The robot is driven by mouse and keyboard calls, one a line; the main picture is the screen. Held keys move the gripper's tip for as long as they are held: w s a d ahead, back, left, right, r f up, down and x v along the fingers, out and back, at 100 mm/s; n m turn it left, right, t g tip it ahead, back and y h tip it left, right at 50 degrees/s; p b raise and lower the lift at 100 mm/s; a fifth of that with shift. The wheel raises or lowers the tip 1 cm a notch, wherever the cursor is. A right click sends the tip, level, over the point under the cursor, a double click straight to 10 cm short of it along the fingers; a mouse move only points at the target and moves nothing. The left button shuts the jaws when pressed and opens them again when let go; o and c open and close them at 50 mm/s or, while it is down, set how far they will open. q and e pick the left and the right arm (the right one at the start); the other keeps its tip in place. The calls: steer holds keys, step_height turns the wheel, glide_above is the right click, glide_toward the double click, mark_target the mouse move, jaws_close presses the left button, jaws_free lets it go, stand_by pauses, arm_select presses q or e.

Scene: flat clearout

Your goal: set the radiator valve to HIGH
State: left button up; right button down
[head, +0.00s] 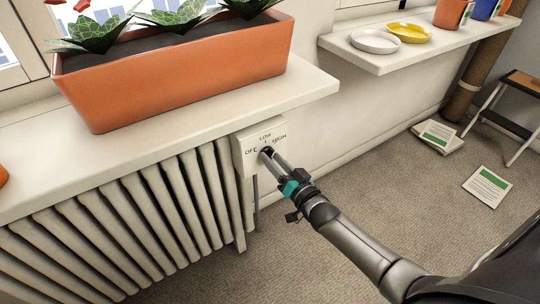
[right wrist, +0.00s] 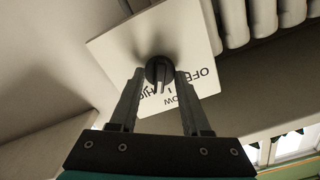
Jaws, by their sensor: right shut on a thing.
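The radiator valve is a dark round knob (right wrist: 158,69) on a white square plate (head: 244,153) at the right end of the radiator. The plate is marked OFF, LOW and HIGH. My right gripper (head: 268,154) reaches the knob from the lower right and is shut on it. In the right wrist view its two fingers (right wrist: 157,76) stand on either side of the knob, and the lettering appears upside down. The fingers hide part of the knob and the HIGH mark, and I cannot tell for sure which mark the knob points to. My left gripper is not in view.
The white ribbed radiator (head: 130,225) stands left of the plate, under a sill (head: 310,84) with an orange planter (head: 180,76). A shelf (head: 385,62) with a white and a yellow dish is at upper right.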

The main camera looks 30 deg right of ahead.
steer(key=m, duration=0.3)
steer(key=shift+m, duration=0.3)
steer(key=shift+m, duration=1.1)
steer(key=c, duration=0.7)
jaws_free()
steer(key=shift+s, duration=0.1)
steer(key=shift+s+d+p, duration=0.1)
steer(key=shift+s+p, duration=0.5)
steer(key=shift+s, duration=0.3)
steer(key=s+p, duration=0.2)
steer(key=s, duration=0.3)
steer(key=shift+d, duration=0.15)
